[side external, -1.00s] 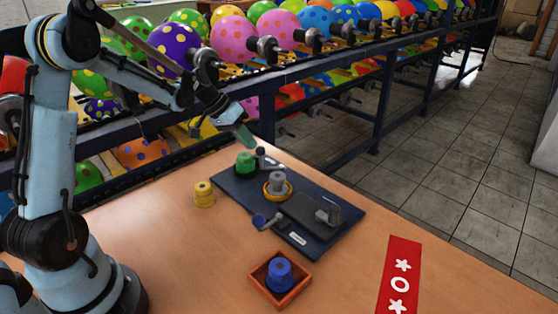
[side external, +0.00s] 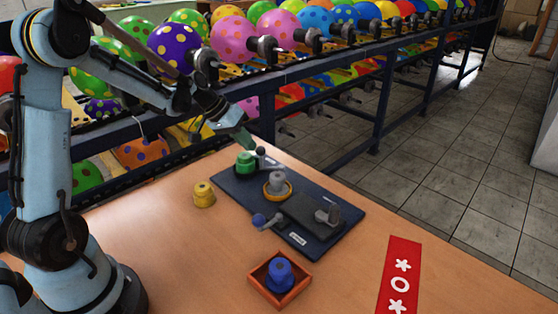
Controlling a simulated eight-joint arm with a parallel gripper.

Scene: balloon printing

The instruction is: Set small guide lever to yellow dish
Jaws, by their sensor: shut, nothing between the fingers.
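A dark blue board (side external: 232,184) lies on the table. A small lever with a grey knob (side external: 261,152) stands at its back edge, beside a green spool (side external: 245,163). A yellow dish (side external: 286,193) sits mid-board with a grey spool (side external: 277,182) in it. Another lever with a blue round end (side external: 259,220) is at the board's front edge. I cannot tell for sure which lever is the small guide lever. My gripper (side external: 248,146) is shut and empty, close above the green spool and the grey knob; contact cannot be told.
A yellow spool (side external: 203,195) stands left of the board. An orange-red tray (side external: 262,285) holding a blue spool (side external: 279,273) is in front. A red card (side external: 392,260) lies at right. A balloon rack (side external: 340,57) runs behind the table.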

